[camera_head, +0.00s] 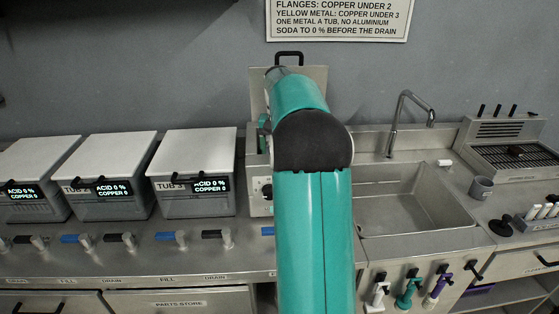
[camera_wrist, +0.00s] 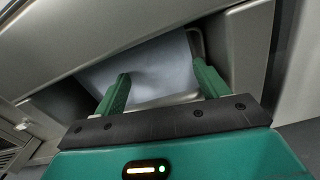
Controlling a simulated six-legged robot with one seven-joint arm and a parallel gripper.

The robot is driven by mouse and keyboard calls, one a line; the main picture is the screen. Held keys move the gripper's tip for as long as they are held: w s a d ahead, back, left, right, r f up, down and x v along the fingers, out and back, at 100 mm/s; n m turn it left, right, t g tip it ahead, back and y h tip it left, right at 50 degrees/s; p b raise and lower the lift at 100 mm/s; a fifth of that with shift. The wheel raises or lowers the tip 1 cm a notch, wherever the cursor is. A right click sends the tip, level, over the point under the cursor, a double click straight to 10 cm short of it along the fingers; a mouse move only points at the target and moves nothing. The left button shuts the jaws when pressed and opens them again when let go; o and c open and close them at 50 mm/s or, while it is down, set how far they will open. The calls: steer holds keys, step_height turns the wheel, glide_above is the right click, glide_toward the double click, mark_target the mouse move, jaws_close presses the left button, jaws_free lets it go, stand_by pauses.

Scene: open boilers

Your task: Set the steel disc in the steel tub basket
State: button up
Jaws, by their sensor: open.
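My gripper (camera_wrist: 161,72) shows in the wrist view with its two green fingers apart and nothing visible between them. Its fingers point into a recess in grey metal, where a pale flat sheet or panel (camera_wrist: 150,68) lies with a rounded metal rim (camera_wrist: 197,45) beside it. I cannot tell what the pale piece is. In the head view my arm hides the gripper. I cannot make out the steel disc or the tub basket in either view. Three lidded tubs, including Tub 3 (camera_head: 192,170), stand shut on the left counter; their displays read acid 0 %, copper 0.
Behind my arm stands a steel unit with its lid (camera_head: 313,78) raised. Fill and drain valves (camera_head: 170,239) line the counter's front. A drawer is marked parts-store (camera_head: 180,303).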

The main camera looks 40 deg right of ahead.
step_height(320, 180, up, 7)
steer(key=s+a+r+n+t, duration=0.1)
steer(key=a+r+n, duration=0.3)
steer(key=a, duration=1)
steer(key=s+a+n+t+h, duration=0.15)
steer(key=s+a, duration=0.35)
steer(key=a, duration=0.6)
steer(key=s+a+f+n+t, duration=0.1)
steer(key=s+a+f+n, duration=0.1)
steer(key=s+a+f, duration=0.2)
steer(key=s+a+f+n+t+y, duration=0.1)
steer(key=s+a+f, duration=0.4)
steer(key=s+a, duration=0.5)
steer(key=shift+s+n+t, duration=0.15)
steer(key=shift+n+t, duration=0.4)
steer(key=shift+n, duration=0.1)
